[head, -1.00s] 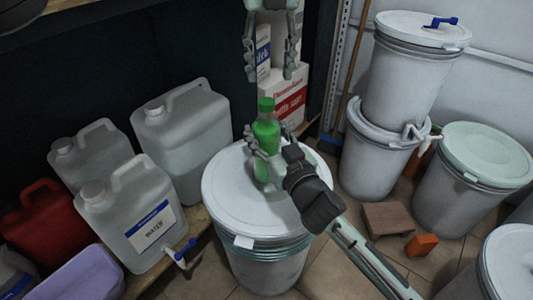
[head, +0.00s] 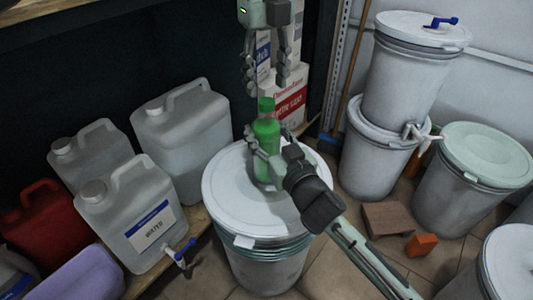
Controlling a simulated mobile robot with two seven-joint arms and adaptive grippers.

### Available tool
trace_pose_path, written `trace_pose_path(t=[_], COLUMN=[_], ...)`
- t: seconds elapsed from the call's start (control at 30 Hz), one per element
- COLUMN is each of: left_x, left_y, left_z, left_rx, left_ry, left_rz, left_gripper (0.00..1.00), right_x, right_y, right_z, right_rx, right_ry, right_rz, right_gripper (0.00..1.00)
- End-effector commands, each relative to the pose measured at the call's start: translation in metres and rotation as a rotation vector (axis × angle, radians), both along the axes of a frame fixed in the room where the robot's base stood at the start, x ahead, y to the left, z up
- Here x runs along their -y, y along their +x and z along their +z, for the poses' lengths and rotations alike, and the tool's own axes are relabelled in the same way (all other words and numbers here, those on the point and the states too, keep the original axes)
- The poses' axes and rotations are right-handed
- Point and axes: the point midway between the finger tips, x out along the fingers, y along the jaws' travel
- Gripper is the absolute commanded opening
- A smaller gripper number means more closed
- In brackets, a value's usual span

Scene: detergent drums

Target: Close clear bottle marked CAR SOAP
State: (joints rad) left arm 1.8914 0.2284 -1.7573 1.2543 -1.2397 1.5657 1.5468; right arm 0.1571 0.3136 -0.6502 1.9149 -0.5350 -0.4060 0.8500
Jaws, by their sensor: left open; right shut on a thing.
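A bottle with green contents (head: 266,131) stands upright on the white lid of a drum (head: 225,200). A green cap (head: 266,105) sits at its top; I cannot tell how tight it is. No CAR SOAP lettering is readable from here. My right gripper (head: 266,146) is shut around the bottle's body from the front right, its fingers hiding part of it. My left gripper (head: 265,85) points down from above, open and empty, with its fingertips just above the cap and to either side of it.
A WATER jug (head: 130,220) with a blue tap and other pale jugs (head: 182,120) stand on the left shelf. Cartons (head: 292,95) stand behind the bottle. Stacked white drums (head: 375,150) and a wooden block (head: 387,218) are to the right.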

Motion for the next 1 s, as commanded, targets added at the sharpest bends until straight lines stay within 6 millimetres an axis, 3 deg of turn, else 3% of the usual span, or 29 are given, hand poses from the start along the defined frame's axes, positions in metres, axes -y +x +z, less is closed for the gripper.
trace_pose_path(t=[0.1,0.3,0.67,1.0], left_x=[0.000,0.000,0.000,0.000], left_y=[0.000,0.000,0.000,0.000], left_z=[-0.019,-0.037,-0.040,-0.040], left_rx=[-0.001,0.000,0.000,0.001], left_ry=[0.000,0.000,0.000,0.000], left_rz=[0.000,-0.001,-0.001,-0.001], left_gripper=[0.46,0.46,0.45,0.03], right_x=[0.000,0.000,0.000,0.000], right_y=[0.000,0.000,0.000,0.000], right_z=[0.000,0.000,0.000,0.000], right_rx=[0.000,0.000,-0.001,0.000], right_ry=[0.000,0.000,0.000,0.000], right_rz=[0.000,0.000,0.000,0.000], right_gripper=[0.00,0.00,0.00,0.00])
